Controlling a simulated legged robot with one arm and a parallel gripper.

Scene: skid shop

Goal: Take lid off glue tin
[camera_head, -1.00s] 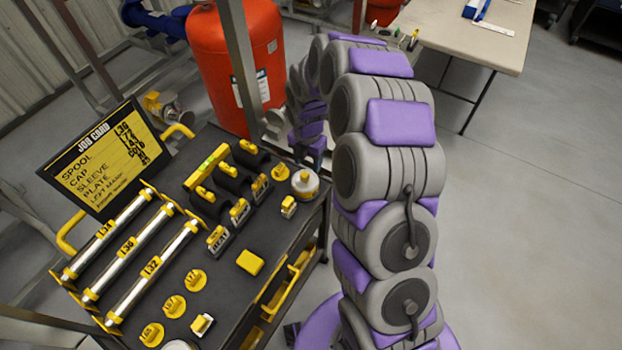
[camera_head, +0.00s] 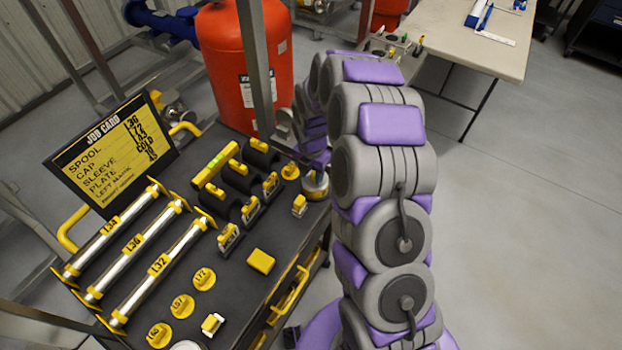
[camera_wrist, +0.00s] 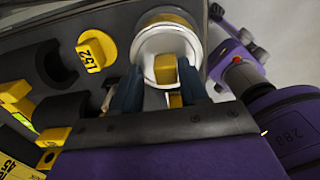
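The glue tin (camera_head: 316,188) stands upright near the right edge of the dark cart top in the head view. My gripper hides part of its top. In the wrist view the tin's pale round rim (camera_wrist: 148,48) fills the top middle, with a yellow block-shaped lid handle (camera_wrist: 164,72) on it. My gripper (camera_wrist: 159,66) has its two dark fingers apart, one on each side of the handle. A narrow gap shows at the left finger. Whether the right finger touches the handle I cannot tell.
The cart top (camera_head: 230,285) holds labelled spools (camera_head: 160,265), yellow caps (camera_head: 204,279), black sleeves (camera_head: 238,177) and a job card (camera_head: 110,155). A red tank (camera_head: 240,65) stands behind the cart.

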